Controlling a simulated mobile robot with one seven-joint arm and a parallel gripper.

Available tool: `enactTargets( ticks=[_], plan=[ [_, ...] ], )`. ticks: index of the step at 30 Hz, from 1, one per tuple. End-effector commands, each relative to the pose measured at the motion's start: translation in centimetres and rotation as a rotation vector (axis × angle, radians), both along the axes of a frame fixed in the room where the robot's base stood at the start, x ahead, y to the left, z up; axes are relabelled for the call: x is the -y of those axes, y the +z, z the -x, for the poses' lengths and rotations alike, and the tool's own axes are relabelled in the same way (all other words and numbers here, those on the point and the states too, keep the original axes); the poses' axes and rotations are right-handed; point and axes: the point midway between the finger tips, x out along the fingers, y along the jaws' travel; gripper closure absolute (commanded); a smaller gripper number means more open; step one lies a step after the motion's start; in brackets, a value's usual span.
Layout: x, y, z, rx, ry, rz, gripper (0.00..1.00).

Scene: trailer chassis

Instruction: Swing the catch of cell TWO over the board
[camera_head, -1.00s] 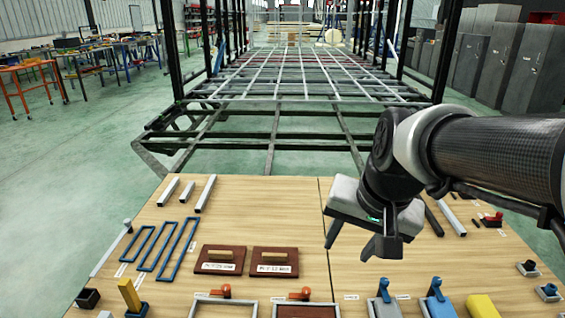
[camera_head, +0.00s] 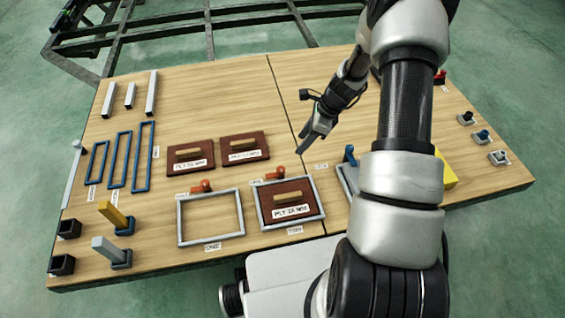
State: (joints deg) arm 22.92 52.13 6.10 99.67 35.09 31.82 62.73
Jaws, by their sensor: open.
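Cell TWO is a grey frame (camera_head: 294,223) near the table's front edge. A dark red board (camera_head: 309,200) with a wooden handle and a white label lies inside it. The orange-red catch (camera_head: 279,173) of cell TWO sits at the frame's far edge. Its lever points left, along that edge, and looks clear of the board. My gripper (camera_head: 308,143) is open and empty above the table, beyond and a little right of the catch, apart from it.
Empty frame ONE (camera_head: 211,240) with its catch (camera_head: 202,186) is left of cell TWO. Two more dark red boards (camera_head: 258,150) lie behind. My arm hides part of the right side, including a grey fixture (camera_head: 347,180). The table's far middle is clear.

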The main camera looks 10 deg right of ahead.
Motion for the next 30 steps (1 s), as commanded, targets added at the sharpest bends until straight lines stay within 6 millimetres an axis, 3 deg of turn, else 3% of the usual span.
enactTargets(
  ticks=[21,30],
  plan=[
    [-5.0,-13.1,-1.9,-0.003,0.002,-0.001,0.56],
    [-6.1,-15.7,-2.4,-0.001,0.003,0.0,0.56]
  ],
)
